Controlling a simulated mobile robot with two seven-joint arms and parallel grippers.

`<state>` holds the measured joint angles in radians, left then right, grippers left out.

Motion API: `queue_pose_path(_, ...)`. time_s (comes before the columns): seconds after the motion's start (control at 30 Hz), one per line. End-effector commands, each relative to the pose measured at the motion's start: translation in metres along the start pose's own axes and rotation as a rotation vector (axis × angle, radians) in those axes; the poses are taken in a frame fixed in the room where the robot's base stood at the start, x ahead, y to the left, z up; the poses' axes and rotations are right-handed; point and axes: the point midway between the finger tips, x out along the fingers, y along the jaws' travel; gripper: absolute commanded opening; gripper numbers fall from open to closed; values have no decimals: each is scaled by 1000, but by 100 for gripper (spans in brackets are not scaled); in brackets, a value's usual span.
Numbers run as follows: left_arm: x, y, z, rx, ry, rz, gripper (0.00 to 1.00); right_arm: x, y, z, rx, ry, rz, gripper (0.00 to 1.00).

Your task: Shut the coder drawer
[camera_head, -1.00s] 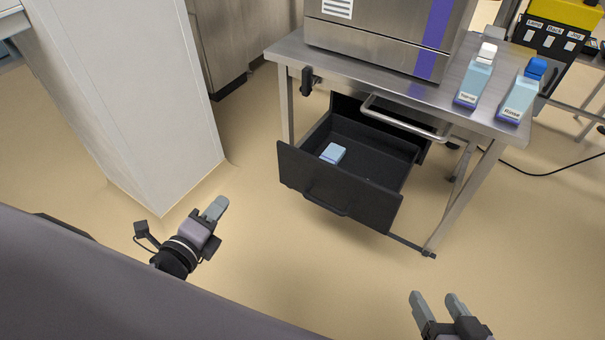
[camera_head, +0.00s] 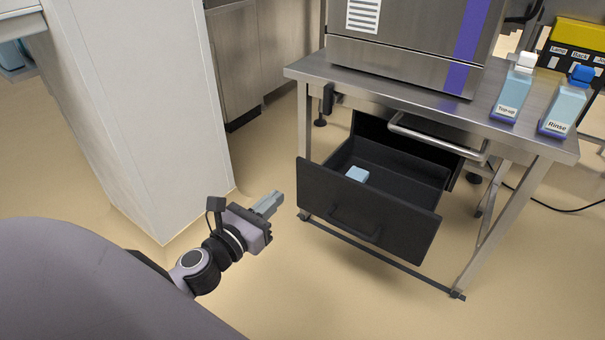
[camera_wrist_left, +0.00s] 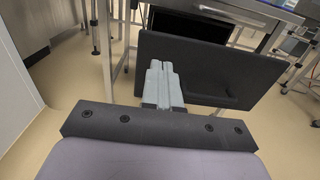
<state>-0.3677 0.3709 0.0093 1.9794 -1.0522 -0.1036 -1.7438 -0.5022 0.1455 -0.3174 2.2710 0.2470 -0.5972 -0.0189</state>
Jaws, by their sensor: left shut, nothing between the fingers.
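The coder drawer (camera_head: 325,205) is black and stands pulled out below the steel table, with a light blue box (camera_head: 356,174) inside. Its front panel carries a black bar handle (camera_head: 354,229). My left gripper (camera_head: 276,197) is shut and empty, just left of the drawer front and apart from it in the head view. In the left wrist view the shut fingers (camera_wrist_left: 163,73) point toward the left part of the drawer front (camera_wrist_left: 205,70), and the handle is to their right. The gap to the panel is hard to judge there. My right gripper is out of view.
The steel table (camera_head: 400,91) carries a steel machine (camera_head: 400,45), a Top-up bottle (camera_head: 514,92) and a Rinse bottle (camera_head: 565,105). A steel bar handle (camera_head: 435,143) juts out above the drawer. A white column (camera_head: 150,100) stands left. The floor before the drawer is clear.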

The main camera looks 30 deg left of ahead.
Motion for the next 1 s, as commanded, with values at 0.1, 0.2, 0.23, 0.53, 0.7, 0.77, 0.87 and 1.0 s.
queue_pose_path(0.1,18,0,2,2,-2,-1,0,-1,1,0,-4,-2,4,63)
queue_pose_path(0.2,32,0,0,1,-2,-1,0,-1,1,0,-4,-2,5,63)
queue_pose_path(0.23,37,0,1,1,-2,-1,0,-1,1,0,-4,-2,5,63)
queue_pose_path(0.53,78,0,0,-1,-1,0,0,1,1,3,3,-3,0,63)
queue_pose_path(0.7,95,0,0,-1,-1,1,0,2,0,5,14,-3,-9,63)
queue_pose_path(0.77,99,0,-1,-1,1,1,0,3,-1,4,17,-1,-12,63)
queue_pose_path(0.87,104,0,-1,-2,1,0,0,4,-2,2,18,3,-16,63)
queue_pose_path(1.0,106,0,-1,-2,2,1,0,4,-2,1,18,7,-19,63)
